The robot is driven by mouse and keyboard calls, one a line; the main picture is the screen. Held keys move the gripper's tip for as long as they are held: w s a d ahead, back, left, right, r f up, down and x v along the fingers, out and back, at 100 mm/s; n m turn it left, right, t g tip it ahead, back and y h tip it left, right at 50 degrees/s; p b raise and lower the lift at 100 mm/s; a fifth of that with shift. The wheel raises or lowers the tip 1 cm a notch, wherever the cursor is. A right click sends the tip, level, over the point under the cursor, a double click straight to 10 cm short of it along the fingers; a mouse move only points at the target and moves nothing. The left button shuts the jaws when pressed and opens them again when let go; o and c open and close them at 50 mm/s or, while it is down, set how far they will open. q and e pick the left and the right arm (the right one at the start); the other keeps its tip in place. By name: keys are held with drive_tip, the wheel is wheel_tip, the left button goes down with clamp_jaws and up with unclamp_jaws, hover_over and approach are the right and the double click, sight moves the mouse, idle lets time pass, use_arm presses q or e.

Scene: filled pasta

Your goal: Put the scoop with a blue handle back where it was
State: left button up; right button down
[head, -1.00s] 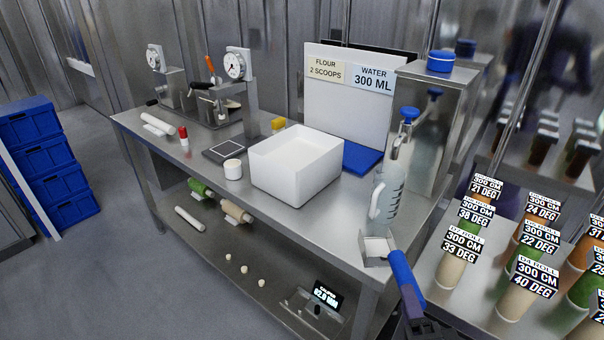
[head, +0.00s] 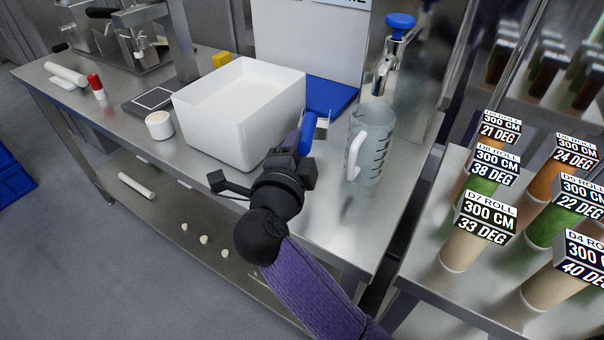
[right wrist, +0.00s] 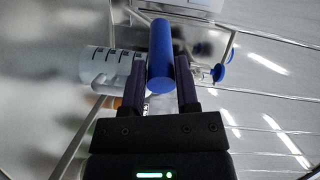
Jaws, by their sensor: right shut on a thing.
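The scoop's blue handle (head: 307,132) shows just past my right gripper (head: 300,150) in the head view, between the white bin and the measuring jug. My right gripper is shut on this handle. In the right wrist view the blue handle (right wrist: 160,58) stands between the two fingers (right wrist: 160,82). A bit of the scoop's metal head (head: 323,118) shows beyond the handle; most of it is hidden. The scoop is over the steel table, near a blue mat (head: 335,92); I cannot tell whether it touches anything. My left gripper is not in view.
A white bin (head: 222,120) stands left of the gripper. A clear jug (head: 370,145) stands close on its right, under a blue-topped tap (head: 400,22). A small white cup (head: 159,125) is further left. Labelled rolls (head: 478,232) stand on the right-hand table. The table's front right is clear.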

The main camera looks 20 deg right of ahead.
wheel_tip(320, 180, down, 6)
drive_tip(key=b, duration=0.2)
drive_tip(key=shift+r+b, duration=0.2)
drive_tip(key=shift+b, duration=0.1)
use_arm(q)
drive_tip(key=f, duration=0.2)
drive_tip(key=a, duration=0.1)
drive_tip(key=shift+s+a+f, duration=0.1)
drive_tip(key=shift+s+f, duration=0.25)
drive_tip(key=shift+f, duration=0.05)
use_arm(e)
drive_tip(key=shift+r, duration=0.1)
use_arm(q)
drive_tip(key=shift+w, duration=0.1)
use_arm(e)
drive_tip(key=shift+c, duration=2.4)
unclamp_jaws()
drive_tip(key=shift+o, duration=0.6)
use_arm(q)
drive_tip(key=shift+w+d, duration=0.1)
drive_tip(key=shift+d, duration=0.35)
